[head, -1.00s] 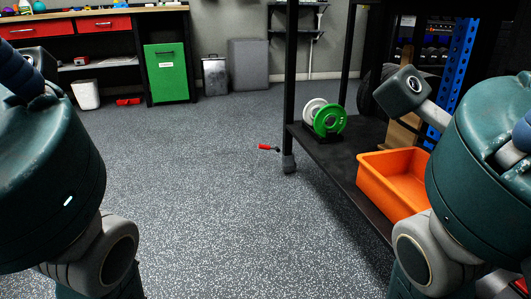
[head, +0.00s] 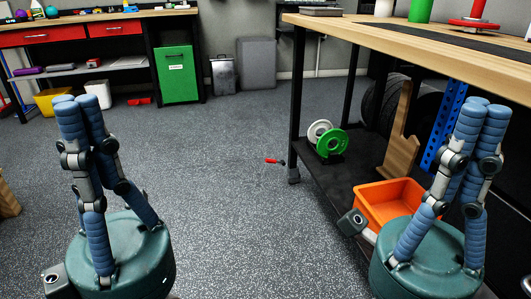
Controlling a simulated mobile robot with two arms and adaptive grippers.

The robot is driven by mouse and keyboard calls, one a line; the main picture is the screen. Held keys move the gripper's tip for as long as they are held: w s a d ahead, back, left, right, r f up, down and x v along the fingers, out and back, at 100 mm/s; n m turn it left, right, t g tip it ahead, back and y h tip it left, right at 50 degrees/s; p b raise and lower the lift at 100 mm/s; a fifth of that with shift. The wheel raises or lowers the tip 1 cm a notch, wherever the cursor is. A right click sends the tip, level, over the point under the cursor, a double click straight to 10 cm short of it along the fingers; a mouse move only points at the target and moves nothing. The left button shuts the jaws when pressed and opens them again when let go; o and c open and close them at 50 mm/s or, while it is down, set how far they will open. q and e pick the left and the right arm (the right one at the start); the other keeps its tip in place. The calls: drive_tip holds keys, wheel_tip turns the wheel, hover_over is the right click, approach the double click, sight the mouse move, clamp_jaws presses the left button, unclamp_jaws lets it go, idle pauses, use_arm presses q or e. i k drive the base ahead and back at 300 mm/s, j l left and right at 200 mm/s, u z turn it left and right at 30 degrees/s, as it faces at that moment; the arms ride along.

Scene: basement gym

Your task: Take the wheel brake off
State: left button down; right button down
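A small red-ended lever (head: 275,161) sticks out to the left beside the caster wheel (head: 293,176) at the foot of the workbench's near leg, low over the floor. My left gripper (head: 81,100) points up at the left of the head view, its fingertips together with nothing between them. My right gripper (head: 487,107) points up at the right, in front of the bench, its fingertips also together and empty. Both grippers are well apart from the lever.
The wooden-topped workbench (head: 420,48) fills the right side. Its lower shelf (head: 325,178) carries a green and white wheel-like item (head: 331,143) and an orange bin (head: 370,208). A green cabinet (head: 174,80) stands at the back. The grey floor (head: 230,190) between is clear.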

sight(267, 160)
drive_tip(key=i+j+z, duration=0.35)
drive_tip(key=i+j, duration=0.45)
drive_tip(key=i, duration=0.55)
drive_tip(key=i+j+z, duration=0.35)
drive_tip(key=i+j, duration=0.85)
